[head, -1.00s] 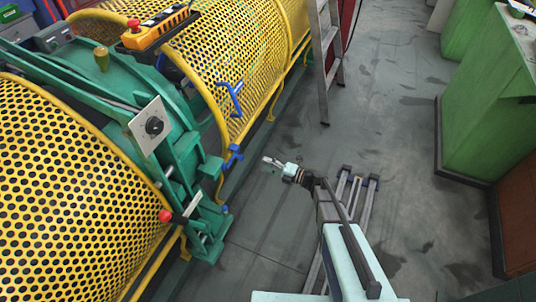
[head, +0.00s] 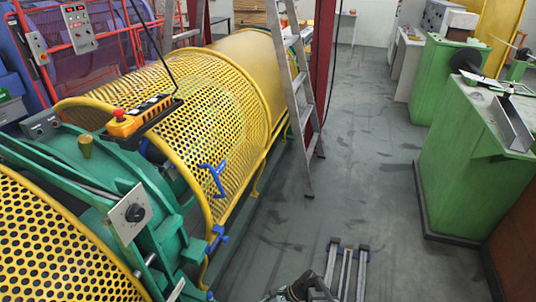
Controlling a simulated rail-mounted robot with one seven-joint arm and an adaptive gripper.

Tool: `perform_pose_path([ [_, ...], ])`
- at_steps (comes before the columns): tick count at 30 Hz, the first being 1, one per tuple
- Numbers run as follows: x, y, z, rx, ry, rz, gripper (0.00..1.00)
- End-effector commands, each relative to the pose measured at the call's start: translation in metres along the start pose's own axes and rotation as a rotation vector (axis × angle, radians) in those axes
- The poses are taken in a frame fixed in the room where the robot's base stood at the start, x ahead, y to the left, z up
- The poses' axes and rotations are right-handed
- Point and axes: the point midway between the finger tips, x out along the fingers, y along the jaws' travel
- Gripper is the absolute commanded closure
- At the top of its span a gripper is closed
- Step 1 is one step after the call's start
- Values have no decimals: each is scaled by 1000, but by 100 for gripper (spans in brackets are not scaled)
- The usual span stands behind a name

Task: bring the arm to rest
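My arm shows only at the bottom edge of the head view, low over the floor between the yellow perforated guard (head: 215,85) and the green cabinets. My gripper (head: 272,296) is mostly cut off by the lower frame edge. Its fingers cannot be made out, so whether it is open or shut does not show. No held object is visible.
An aluminium ladder (head: 300,100) stands in the aisle against the guard. Rails (head: 347,270) lie on the floor beside my arm. Green cabinets (head: 475,165) line the right. An orange control box (head: 140,116) sits above the green machine frame. The aisle floor (head: 370,140) is clear.

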Motion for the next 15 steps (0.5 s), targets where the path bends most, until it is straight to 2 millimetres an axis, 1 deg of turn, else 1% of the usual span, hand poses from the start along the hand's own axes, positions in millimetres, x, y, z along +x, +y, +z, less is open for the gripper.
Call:
perform_pose_path([
  [1, -2, 32, -5, -121, 53, 65, 46],
  [2, -2, 50, -11, -201, 83, 110, 46],
  [3, -5, 73, -19, -308, 120, 176, 46],
  [5, -11, 110, -30, -468, 163, 286, 46],
  [6, -16, 134, -37, -568, 184, 364, 46],
  [8, -26, 169, -47, -704, 203, 484, 46],
  [9, -34, 190, -52, -782, 208, 561, 46],
  [12, -54, 237, -61, -917, 207, 731, 46],
  [15, -70, 273, -64, -956, 208, 849, 46],
])
